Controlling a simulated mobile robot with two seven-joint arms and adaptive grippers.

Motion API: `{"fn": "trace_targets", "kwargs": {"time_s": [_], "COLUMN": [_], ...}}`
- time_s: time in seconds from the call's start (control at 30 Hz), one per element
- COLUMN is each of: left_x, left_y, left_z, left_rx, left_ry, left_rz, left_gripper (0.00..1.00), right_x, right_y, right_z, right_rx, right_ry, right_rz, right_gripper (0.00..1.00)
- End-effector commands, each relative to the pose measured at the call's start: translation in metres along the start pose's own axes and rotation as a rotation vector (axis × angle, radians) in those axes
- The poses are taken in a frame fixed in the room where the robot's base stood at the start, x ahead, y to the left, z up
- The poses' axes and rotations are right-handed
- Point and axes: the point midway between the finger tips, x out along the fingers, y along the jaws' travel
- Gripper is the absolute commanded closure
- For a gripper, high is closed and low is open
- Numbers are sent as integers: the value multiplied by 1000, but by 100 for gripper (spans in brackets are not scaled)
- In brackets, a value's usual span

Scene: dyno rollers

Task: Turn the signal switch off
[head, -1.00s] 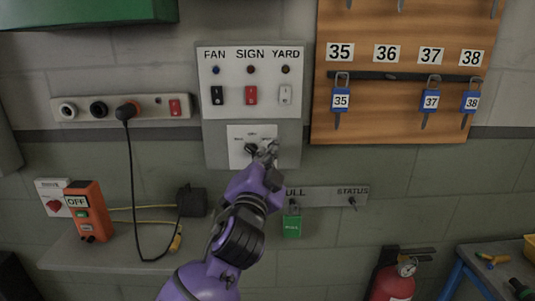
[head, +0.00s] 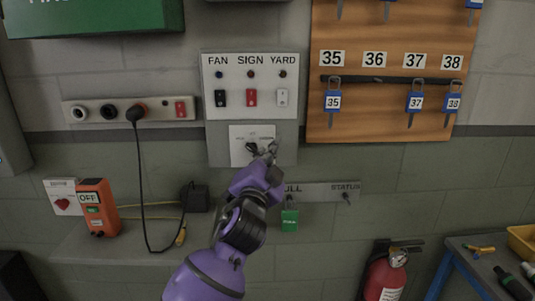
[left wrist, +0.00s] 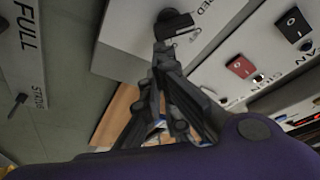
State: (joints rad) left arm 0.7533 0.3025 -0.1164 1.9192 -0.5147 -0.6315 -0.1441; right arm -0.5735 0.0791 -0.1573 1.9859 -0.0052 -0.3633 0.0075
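A black rotary knob (head: 252,148) sits on a small white plate (head: 238,134) on the grey wall panel. The plate's small labels are too blurred to read in the head view. The knob also shows at the top of the left wrist view (left wrist: 174,22). My left gripper (head: 270,151) is just right of the knob in the head view. Its fingertips (left wrist: 162,50) come together, empty as far as I can see, close to the knob; contact is unclear. A red rocker switch (head: 251,97) under the label SIGN is above. My right gripper is not in view.
Black FAN (head: 220,98) and white YARD (head: 282,97) rockers flank the red one. A STATUS toggle (head: 346,197) and a green padlock tag (head: 289,220) are lower right. A wooden key board (head: 400,125) hangs at right. A black cable (head: 142,190) hangs at left.

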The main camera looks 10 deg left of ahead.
Motion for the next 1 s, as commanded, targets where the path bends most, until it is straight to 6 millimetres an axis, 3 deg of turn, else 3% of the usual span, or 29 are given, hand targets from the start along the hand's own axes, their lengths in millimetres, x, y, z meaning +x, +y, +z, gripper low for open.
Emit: {"fn": "trace_targets", "kwargs": {"time_s": [1.0], "left_x": [8], "left_y": [3], "left_z": [4], "left_rx": [1], "left_ry": [-4], "left_rz": [1], "left_gripper": [100], "right_x": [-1], "right_y": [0], "right_z": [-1], "right_rx": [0], "right_ry": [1], "right_rz": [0], "right_gripper": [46]}}
